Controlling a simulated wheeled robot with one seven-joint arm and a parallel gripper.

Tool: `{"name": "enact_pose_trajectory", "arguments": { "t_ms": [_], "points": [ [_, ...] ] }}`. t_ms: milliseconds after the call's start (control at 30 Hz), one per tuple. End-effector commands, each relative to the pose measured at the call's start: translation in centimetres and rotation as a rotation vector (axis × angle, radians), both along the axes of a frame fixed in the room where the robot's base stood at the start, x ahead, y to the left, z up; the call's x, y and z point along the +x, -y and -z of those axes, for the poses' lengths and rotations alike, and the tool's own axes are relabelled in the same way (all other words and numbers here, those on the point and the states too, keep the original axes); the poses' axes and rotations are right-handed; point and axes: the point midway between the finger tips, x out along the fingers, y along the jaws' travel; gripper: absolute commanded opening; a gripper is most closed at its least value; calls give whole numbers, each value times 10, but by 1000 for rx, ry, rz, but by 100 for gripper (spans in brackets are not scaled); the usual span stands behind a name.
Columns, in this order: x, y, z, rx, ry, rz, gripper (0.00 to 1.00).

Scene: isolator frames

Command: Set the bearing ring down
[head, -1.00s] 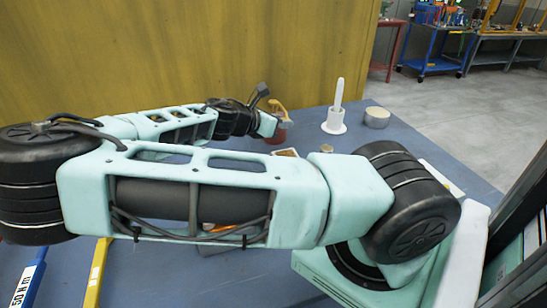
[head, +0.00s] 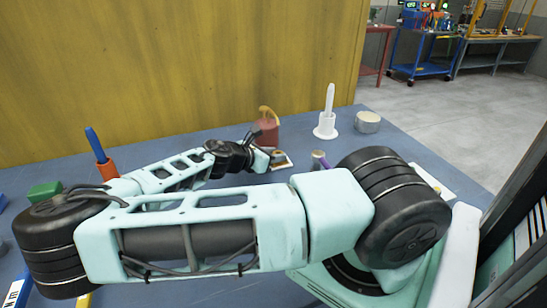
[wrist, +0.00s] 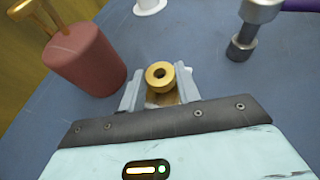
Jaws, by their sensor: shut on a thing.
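In the head view my gripper (head: 270,158) is low over the table, in front of the red container. A small brownish and white patch (head: 283,160) lies beside the fingertips there; part of it also shows under the ring in the wrist view. I cannot tell whether the ring touches what is below it.
A red container (head: 266,131) with a tan handle stands close behind my gripper. A purple-handled metal tool (wrist: 246,28) is to the right. A white upright post on a base (head: 326,123) and a round tin (head: 367,122) stand farther back. Blue-grey table (head: 225,133) lies bare between them.

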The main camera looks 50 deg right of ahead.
Motion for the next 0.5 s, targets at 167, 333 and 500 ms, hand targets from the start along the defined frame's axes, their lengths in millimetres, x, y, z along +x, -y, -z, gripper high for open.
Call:
{"name": "enact_pose_trajectory", "arguments": {
  "t_ms": [167, 333, 500],
  "points": [
    [0, 0, 10, 0, 1, 1, 8],
    [0, 0, 10, 0, 1, 1, 8],
    [0, 0, 13, 0, 0, 0, 41]
  ]
}}
